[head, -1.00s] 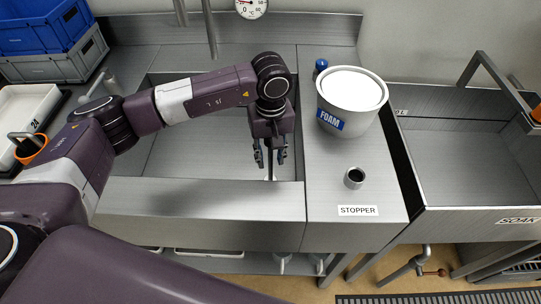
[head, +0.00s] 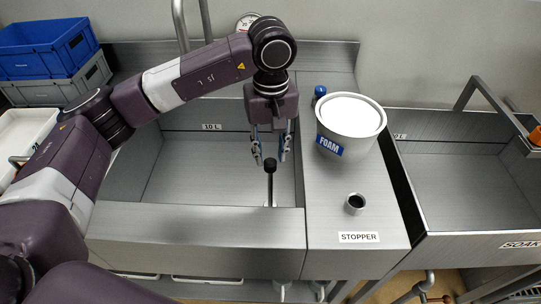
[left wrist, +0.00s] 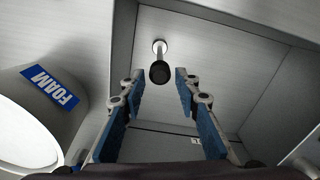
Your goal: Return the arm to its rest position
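My left gripper (head: 270,152) hangs over the left basin (head: 205,180), pointing down. Its blue-padded fingers are apart with nothing between them. In the left wrist view the open fingers (left wrist: 160,82) show the same gap. A stopper with a black knob (head: 270,165) on a thin rod stands upright in the basin, just below the fingertips. Its knob also shows in the left wrist view (left wrist: 160,73), beyond the fingertips and apart from them. My right gripper is not in view.
A white FOAM tub (head: 347,143) and a blue-capped item (head: 320,92) stand on the counter right of the gripper. A small cup-like holder (head: 355,203) sits behind the STOPPER label (head: 358,237). The SOAK basin (head: 455,185) is at right; blue crate (head: 42,48) at upper left.

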